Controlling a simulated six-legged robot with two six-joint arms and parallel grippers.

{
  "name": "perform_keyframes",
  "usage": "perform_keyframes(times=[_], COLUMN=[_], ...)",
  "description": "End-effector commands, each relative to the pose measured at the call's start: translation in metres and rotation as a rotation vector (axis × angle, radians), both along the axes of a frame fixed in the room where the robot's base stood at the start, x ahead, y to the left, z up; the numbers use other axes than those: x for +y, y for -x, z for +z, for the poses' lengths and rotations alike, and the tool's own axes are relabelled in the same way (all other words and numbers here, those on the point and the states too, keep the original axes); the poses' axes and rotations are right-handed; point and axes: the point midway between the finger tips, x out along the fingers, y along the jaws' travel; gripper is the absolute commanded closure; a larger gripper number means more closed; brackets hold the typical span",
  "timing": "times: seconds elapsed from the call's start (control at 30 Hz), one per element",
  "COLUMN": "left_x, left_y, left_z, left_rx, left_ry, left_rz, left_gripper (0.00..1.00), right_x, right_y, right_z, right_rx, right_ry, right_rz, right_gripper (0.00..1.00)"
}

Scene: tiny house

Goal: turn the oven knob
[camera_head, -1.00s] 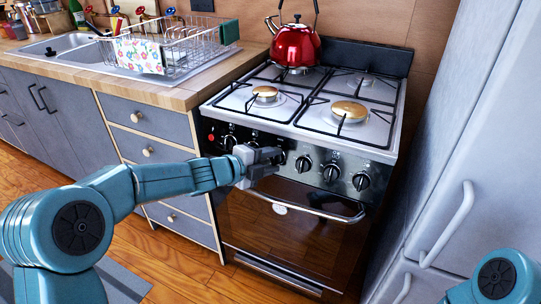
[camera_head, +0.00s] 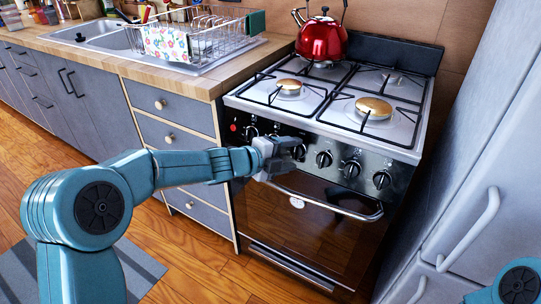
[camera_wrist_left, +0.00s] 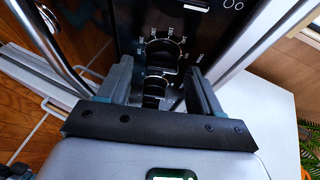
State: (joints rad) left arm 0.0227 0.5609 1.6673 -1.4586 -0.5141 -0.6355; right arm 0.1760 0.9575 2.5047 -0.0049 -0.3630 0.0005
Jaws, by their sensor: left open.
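The oven (camera_head: 300,225) has a dark front panel with a row of round black knobs under the white cooktop. My left gripper (camera_head: 287,157) is in front of this panel, near its middle, and hides part of the row. In the left wrist view, an oven knob (camera_wrist_left: 163,52) with white markings around it shows between the two open fingertips (camera_wrist_left: 160,68). I cannot tell whether the fingers touch it. To the right of the gripper, other knobs (camera_head: 351,168) show clearly. My right gripper is out of view.
The oven handle (camera_head: 340,208) crosses the front just below the gripper. A red kettle (camera_head: 321,39) stands on the cooktop (camera_head: 405,125). Drawers (camera_head: 170,135) are on the left, a grey fridge (camera_head: 470,200) close on the right. Wooden floor (camera_head: 190,255) lies in front.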

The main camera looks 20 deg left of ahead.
Motion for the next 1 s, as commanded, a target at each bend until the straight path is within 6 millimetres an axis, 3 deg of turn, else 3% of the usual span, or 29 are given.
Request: perform_keyframes(times=[0.4,0.6,1.0], left_x=[0.064,0.087,0.095], left_y=[0.075,0.103,0.114], left_z=[0.034,0.044,0.047], left_rx=[-0.002,-0.001,-0.001], left_ry=[-0.001,-0.001,0.000], left_rz=[0.006,0.004,0.001], left_gripper=[0.35,0.35,0.35], right_x=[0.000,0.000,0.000], right_y=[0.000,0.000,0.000], right_z=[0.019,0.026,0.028], right_rx=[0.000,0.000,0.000], right_ry=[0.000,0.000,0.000], right_rz=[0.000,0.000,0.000], right_gripper=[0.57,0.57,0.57])
